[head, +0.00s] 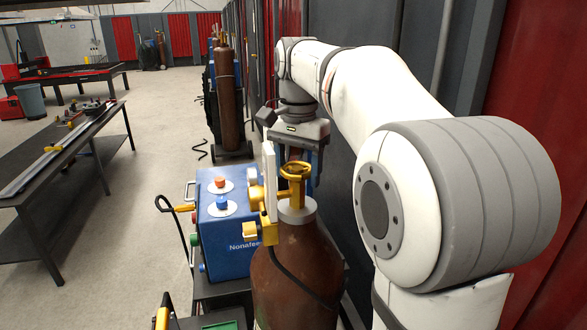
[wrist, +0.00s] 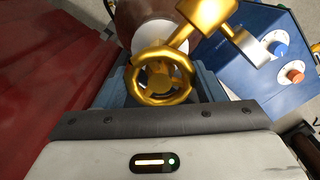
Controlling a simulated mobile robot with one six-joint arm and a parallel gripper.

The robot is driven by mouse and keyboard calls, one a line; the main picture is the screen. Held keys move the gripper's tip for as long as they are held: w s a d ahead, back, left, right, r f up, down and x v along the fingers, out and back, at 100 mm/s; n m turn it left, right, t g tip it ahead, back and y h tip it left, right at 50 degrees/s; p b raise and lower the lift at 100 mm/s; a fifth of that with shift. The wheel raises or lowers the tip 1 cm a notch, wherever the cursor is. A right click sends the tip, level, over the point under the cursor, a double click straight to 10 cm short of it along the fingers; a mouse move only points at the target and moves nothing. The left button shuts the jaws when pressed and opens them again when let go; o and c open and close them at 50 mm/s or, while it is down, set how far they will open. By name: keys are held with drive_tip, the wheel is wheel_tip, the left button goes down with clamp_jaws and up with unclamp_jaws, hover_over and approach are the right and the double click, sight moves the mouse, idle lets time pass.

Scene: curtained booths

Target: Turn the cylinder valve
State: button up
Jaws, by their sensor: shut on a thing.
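The cylinder valve is a yellow-gold handwheel (head: 296,170) on top of a brown gas cylinder (head: 297,272) with a pale neck. In the wrist view the spoked handwheel (wrist: 161,99) sits at the centre. My gripper (wrist: 160,82) has one blue-grey finger on each side of the wheel and is shut on it. In the head view my gripper (head: 306,165) comes down from above, just behind the wheel, and the wheel and regulator partly hide its fingertips. A gold regulator (head: 269,196) is attached at the cylinder's neck, left of the wheel.
A blue welding machine (head: 226,236) with red and blue knobs stands close left of the cylinder. A dark cable hangs across the cylinder's front. A dark wall and red curtain are close on the right. A workbench (head: 60,150) stands left, with clear floor between.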

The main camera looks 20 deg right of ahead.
sight(298, 168)
drive_tip(key=o, duration=1)
drive_tip(key=shift+c, duration=0.2)
drive_tip(key=shift+r, duration=0.1)
wheel_tip(298, 168, up, 8)
drive_tip(key=shift+f, duration=0.2)
drive_tip(key=shift+s+f, duration=0.1)
